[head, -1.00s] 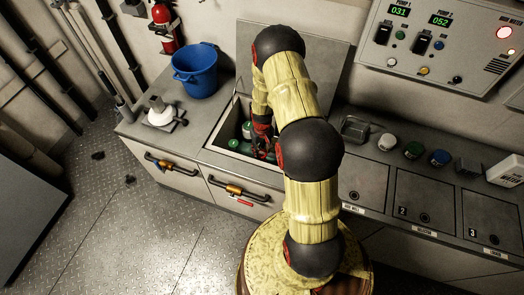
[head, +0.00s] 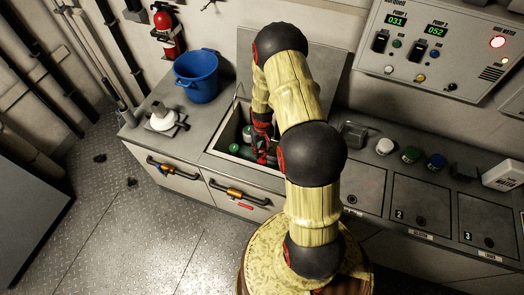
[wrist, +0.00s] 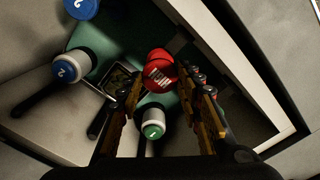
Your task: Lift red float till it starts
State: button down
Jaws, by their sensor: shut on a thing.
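The red float (wrist: 158,72), with white lettering, sits between the fingertips of my gripper (wrist: 158,85) in the wrist view. My gripper is shut on it. Its lower part and stem are hidden. In the head view my gripper (head: 262,132) reaches down into the open well (head: 228,150) in the counter. A blue-capped float (wrist: 68,70) marked 2 and a green-capped float (wrist: 152,128) stand near the fingers. Another blue cap (wrist: 80,8) shows at the top edge.
The well's raised lid (head: 300,62) stands behind the opening. A blue bucket (head: 197,76) and a white fitting (head: 162,118) are left of it. The panel (head: 438,48) shows a lit red lamp (head: 498,42). Several closed hatches lie to the right.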

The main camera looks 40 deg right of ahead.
jog(key=shift+r, duration=0.1)
jog(key=c, duration=1.2)
grip_release()
jog(key=shift+r, duration=0.1)
notch_tip(320, 180, up, 12)
jog(key=shift+f, duration=0.1)
